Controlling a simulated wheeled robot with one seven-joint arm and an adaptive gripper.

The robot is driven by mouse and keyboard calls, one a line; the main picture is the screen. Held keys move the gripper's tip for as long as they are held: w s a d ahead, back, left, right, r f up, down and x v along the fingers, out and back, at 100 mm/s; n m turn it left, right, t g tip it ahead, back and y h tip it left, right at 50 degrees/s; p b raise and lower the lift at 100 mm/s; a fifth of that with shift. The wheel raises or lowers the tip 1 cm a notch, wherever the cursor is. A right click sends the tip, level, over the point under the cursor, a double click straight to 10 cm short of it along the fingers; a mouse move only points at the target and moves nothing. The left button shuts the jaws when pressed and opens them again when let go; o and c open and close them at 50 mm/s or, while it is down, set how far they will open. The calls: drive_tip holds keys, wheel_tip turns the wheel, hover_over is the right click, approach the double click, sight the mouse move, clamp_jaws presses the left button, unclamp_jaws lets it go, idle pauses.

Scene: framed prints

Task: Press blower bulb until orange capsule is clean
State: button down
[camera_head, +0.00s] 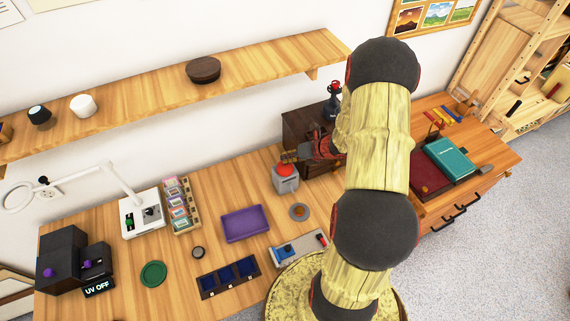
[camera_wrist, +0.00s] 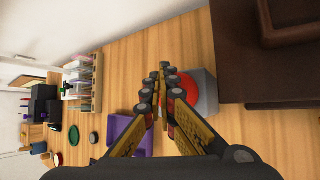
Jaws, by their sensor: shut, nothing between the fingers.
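The likely blower bulb is a red dome (camera_head: 286,169) on a grey box (camera_head: 286,184) on the wooden desk. In the wrist view the red dome (camera_wrist: 188,88) and grey box (camera_wrist: 208,92) are partly hidden behind my fingers. My gripper (camera_head: 288,157) is shut and empty, its tips at the dome in the head view; it also shows in the wrist view (camera_wrist: 163,72). I cannot tell whether the tips touch the dome.
A dark brown cabinet (camera_head: 302,122) stands close behind and right of the box. A purple case (camera_head: 244,223), a blue-and-white device (camera_head: 299,249) and a tray with dark blue squares (camera_head: 229,276) lie on the desk. A wooden shelf (camera_head: 140,97) hangs above.

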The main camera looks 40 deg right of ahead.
drive_tip(key=shift+f+b, duration=1.2)
drive_tip(key=shift+f, duration=0.05)
idle(0.6)
drive_tip(key=shift+r, duration=0.45)
drive_tip(key=shift+w+d+f, duration=0.2)
drive_tip(key=shift+f, duration=0.1)
drive_tip(key=shift+s+r, duration=0.1)
drive_tip(key=shift+r, duration=0.2)
drive_tip(key=shift+s+a+r+p, duration=0.25)
drive_tip(key=shift+a+r+p, duration=0.2)
drive_tip(key=shift+p, duration=0.25)
drive_tip(key=shift+r, duration=0.1)
drive_tip(key=shift+s+r+p, duration=0.2)
drive_tip(key=shift+r+p, duration=0.65)
drive_tip(key=shift+r, duration=0.3)
drive_tip(key=shift+w+d+r+p, duration=0.1)
drive_tip(key=shift+r+p, duration=1.1)
drive_tip(key=shift+r, duration=0.5)
drive_tip(key=shift+f, duration=0.1)
